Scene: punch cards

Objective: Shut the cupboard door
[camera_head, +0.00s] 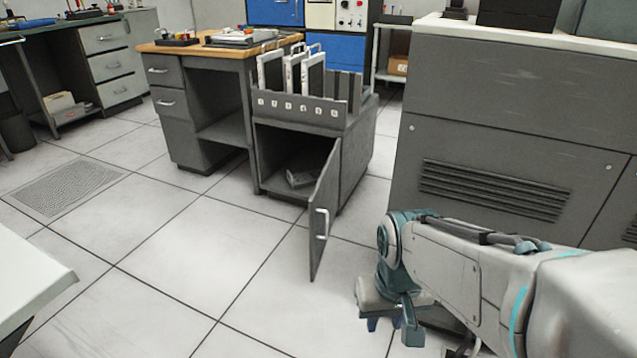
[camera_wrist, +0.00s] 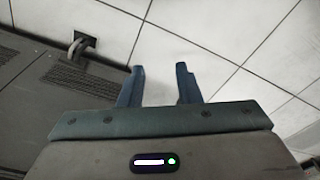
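The grey cupboard (camera_head: 356,165) stands in the middle of the head view, beside a wooden-topped desk. Its door (camera_head: 325,212) is hinged on the right and stands wide open, swung out toward the camera. A pale bar handle (camera_head: 321,222) is on the door. A small grey object (camera_head: 300,178) lies inside the cupboard. My gripper (camera_head: 388,330) hangs low at the right of the door, apart from it. In the wrist view my gripper (camera_wrist: 160,85) has its two fingers spread with only floor between them. The door is not recognisable in the wrist view.
A large grey vented cabinet (camera_head: 500,150) stands close on the right, behind my arm. A rack with several upright panels (camera_head: 313,75) tops the cupboard. The desk (camera_head: 175,115) is to its left. A pale table corner (camera_head: 30,275) juts in at lower left. Tiled floor (camera_head: 190,260) before the cupboard is clear.

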